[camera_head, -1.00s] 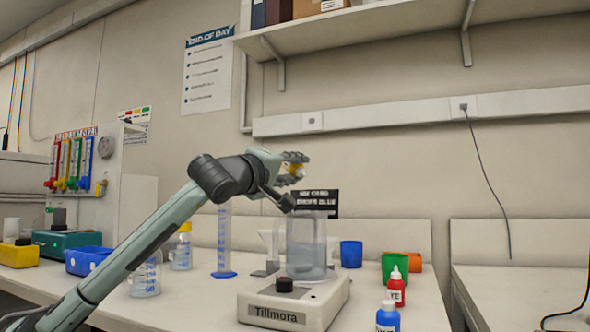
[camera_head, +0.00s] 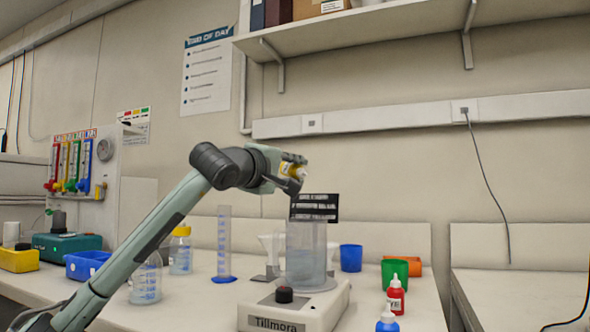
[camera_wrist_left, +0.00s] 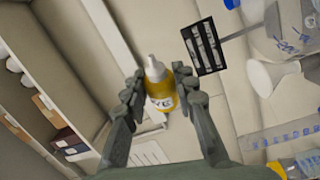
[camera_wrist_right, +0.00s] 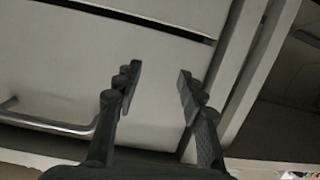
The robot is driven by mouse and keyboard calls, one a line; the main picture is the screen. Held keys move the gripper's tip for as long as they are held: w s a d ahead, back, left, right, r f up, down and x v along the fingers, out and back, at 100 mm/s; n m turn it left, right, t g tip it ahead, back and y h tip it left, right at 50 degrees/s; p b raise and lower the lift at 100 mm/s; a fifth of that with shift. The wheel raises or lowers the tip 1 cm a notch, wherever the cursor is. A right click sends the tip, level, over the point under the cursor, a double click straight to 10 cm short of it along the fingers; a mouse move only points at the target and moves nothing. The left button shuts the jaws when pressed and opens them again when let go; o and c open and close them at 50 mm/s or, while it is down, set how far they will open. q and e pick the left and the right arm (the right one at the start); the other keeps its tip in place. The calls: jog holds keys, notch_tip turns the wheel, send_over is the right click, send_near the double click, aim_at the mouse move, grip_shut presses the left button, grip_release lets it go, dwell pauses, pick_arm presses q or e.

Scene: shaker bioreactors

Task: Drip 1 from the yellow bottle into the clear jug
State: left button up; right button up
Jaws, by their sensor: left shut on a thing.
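The yellow bottle (camera_head: 289,169) is held in my left gripper (camera_head: 294,174), above the clear jug (camera_head: 305,258). In the left wrist view, the yellow bottle (camera_wrist_left: 160,95) sits between both fingers (camera_wrist_left: 158,92), with its white nozzle facing away from the palm. The bottle appears tipped well over, roughly on its side; its exact angle is hard to tell. The jug stands on the white Tillmora base; its upper part also shows at the right in the left wrist view (camera_wrist_left: 285,30). My right gripper (camera_wrist_right: 155,92) is open and empty, seen only in its own wrist view.
A black label plate (camera_head: 314,207) stands behind the jug. A measuring cylinder (camera_head: 223,250), a funnel (camera_head: 270,247) and a yellow-capped bottle (camera_head: 181,250) stand to the left. Blue (camera_head: 351,257) and green (camera_head: 394,268) cups and red (camera_head: 396,296) and blue (camera_head: 387,320) bottles stand right.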

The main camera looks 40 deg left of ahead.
pick_arm(q)
jog(key=shift+w+a+f+n+p, duration=0.1)
jog(key=shift+a+f+n+p, duration=0.25)
jog(key=shift+n, duration=0.55)
jog(key=shift+w+a+f+n+g+p, duration=0.1)
jog(key=shift+w+a+n+g+p, duration=0.15)
jog(key=shift+a, duration=0.3)
jog(key=shift+w+a+f+n+g+p, duration=0.1)
jog(key=shift+a+n+g, duration=0.05)
jog(key=shift+a+n, duration=0.3)
jog(key=shift+w+a+n+g+p, duration=0.1)
jog(key=shift+a+n+g+p, duration=0.1)
jog(key=shift+a, duration=0.4)
jog(key=shift+w+a+f+n+g+h+p, duration=0.15)
jog(key=shift+a+f+n+p, duration=0.1)
jog(key=shift+a+n, duration=0.2)
jog(key=shift+w+a+f+n+g+h+p, duration=0.2)
jog(key=shift+a+n, duration=0.15)
jog(key=shift+a, duration=0.2)
jog(key=shift+r, duration=0.15)
